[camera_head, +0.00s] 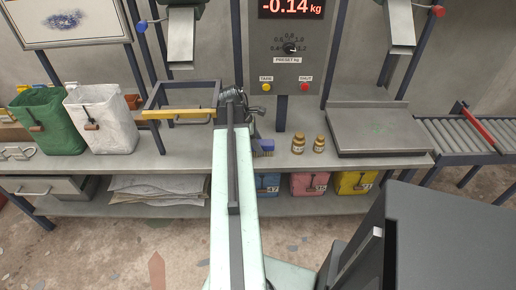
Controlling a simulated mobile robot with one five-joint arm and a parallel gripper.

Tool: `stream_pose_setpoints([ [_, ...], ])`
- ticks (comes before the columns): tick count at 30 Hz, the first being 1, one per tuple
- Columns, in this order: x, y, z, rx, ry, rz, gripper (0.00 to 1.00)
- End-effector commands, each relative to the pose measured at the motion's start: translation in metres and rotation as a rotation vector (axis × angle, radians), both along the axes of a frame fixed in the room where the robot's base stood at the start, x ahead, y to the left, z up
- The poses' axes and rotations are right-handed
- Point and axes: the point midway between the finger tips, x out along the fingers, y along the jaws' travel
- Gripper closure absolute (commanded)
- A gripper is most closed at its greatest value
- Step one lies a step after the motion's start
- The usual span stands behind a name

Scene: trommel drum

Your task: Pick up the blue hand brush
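The blue hand brush (264,146) lies on the grey bench, just right of the end of my arm. Only part of it shows, a small blue block with darker bristles; my arm may hide the rest. My gripper (254,117) is at the far end of my pale green arm, above the bench and close to the brush in the picture. It is small and dark here, and I cannot tell whether its fingers are apart or whether it touches the brush.
Two small brown jars (298,143) stand right of the brush. A scale plate (380,130) and roller conveyor (470,133) are farther right. A metal frame with a yellow bar (179,114), a white bag (101,118) and a green bag (46,121) stand left. Coloured bins (309,183) sit below.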

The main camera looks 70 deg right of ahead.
Motion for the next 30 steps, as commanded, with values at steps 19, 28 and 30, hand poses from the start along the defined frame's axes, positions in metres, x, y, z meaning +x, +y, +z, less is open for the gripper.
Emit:
stream_pose_setpoints([
  [19,0.001,0.0,0.038,-0.001,0.0,0.001,0.98],
  [28,0.001,0.0,0.101,0.0,0.0,0.002,0.98],
  [30,0.001,0.0,0.107,0.0,0.0,0.002,0.98],
])
